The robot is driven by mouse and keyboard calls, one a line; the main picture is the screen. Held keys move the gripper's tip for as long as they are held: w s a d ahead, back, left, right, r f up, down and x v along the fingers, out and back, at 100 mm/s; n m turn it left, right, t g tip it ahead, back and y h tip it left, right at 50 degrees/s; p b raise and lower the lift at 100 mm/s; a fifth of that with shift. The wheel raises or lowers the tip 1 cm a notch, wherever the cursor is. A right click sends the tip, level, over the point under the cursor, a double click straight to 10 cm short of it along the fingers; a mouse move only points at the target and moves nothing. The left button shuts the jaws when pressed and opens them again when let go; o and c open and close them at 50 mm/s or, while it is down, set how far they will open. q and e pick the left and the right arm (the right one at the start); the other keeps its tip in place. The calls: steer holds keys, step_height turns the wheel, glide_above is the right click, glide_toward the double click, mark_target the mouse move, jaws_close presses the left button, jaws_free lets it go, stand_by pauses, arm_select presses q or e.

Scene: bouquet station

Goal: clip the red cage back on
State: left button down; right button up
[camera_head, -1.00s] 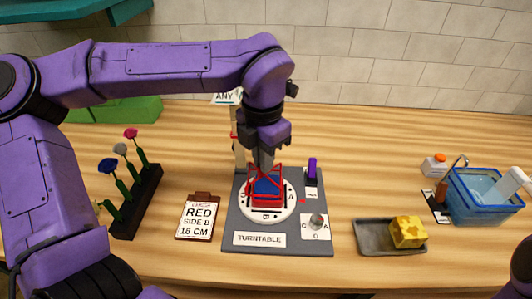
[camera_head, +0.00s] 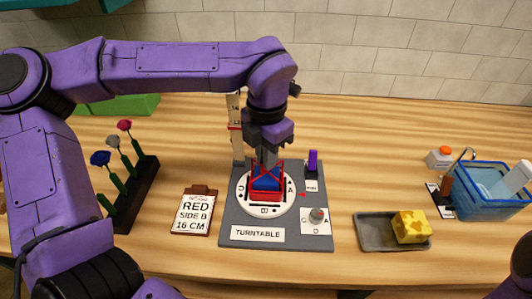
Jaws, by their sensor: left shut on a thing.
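The red cage (camera_head: 267,195) is a wire frame with crossed bars at the centre of the white turntable disc (camera_head: 245,207). A blue block (camera_head: 267,184) shows inside the cage. My left gripper (camera_head: 267,158) points straight down over the cage and is shut, with its fingertips at the top of the cage's frame. The fingers partly hide the cage's top, and I cannot tell whether the cage is fully seated. My right gripper is not in view.
The grey turntable board (camera_head: 232,222) carries a dial (camera_head: 317,215) and a purple post (camera_head: 312,161). A clipboard card (camera_head: 194,213) reads RED SIDE B 16 CM. A flower rack (camera_head: 138,195) stands left. A tray (camera_head: 375,232) with a yellow sponge (camera_head: 411,227) and a blue basin (camera_head: 485,205) stand right.

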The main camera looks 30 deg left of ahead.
arm_select(q)
steer(key=shift+s+r+p, duration=0.1)
steer(key=shift+s+p, duration=0.05)
steer(key=shift+p, duration=0.15)
steer(key=shift+f, duration=0.2)
stand_by(0.8)
steer(key=shift+p, duration=0.3)
stand_by(0.5)
steer(key=c, duration=0.7)
jaws_free()
steer(key=shift+o, duration=0.2)
step_height(320, 180, up, 5)
steer(key=p, duration=0.4)
steer(key=shift+f+p, duration=0.2)
steer(key=shift+p, duration=0.15)
steer(key=shift+f, duration=0.1)
